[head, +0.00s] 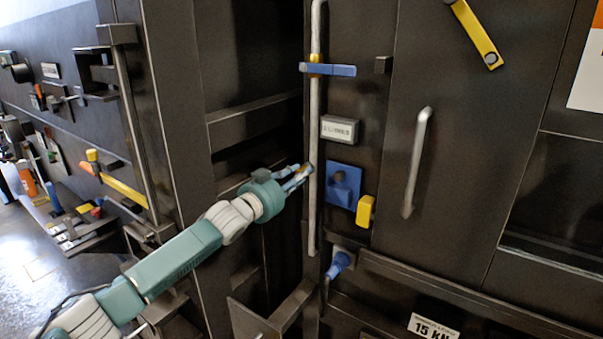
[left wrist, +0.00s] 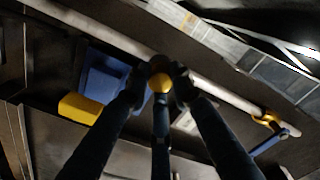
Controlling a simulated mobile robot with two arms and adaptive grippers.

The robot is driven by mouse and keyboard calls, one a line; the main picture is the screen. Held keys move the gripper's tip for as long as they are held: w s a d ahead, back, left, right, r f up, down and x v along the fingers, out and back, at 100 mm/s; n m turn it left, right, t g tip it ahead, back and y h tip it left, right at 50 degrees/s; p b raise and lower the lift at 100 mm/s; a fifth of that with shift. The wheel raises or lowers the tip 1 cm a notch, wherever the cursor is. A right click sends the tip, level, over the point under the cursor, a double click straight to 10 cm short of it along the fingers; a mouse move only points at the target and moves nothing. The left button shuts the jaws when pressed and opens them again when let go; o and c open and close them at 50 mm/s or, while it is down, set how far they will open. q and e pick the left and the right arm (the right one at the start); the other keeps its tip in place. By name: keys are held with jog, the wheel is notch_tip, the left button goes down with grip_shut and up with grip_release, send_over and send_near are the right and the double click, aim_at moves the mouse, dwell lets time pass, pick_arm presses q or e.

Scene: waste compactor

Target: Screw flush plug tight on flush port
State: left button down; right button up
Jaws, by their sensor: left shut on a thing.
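My left gripper (head: 302,172) is beside the light vertical pipe, in front of the dark panel. In the left wrist view its fingers (left wrist: 160,80) are closed around a small yellow round piece (left wrist: 160,83), which looks like the flush plug. Only its rounded end shows; the fingers hide the rest. A blue square plate with a round knob (head: 344,186) is right of the gripper, apart from it. A blue fitting (head: 340,263) sticks out lower down. I cannot tell which part is the flush port. My right gripper is not in view.
The vertical pipe (head: 314,110) runs close by the fingers, with a blue lever (head: 335,70) high on it. A yellow block (head: 365,211) sits below right of the blue plate. A small label (head: 339,129) is above the plate. A door handle (head: 415,163) stands further right.

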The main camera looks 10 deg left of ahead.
pick_arm(q)
jog(key=m, duration=0.5)
jog(key=shift+r, duration=0.1)
jog(key=m, duration=0.5)
jog(key=m, duration=0.5)
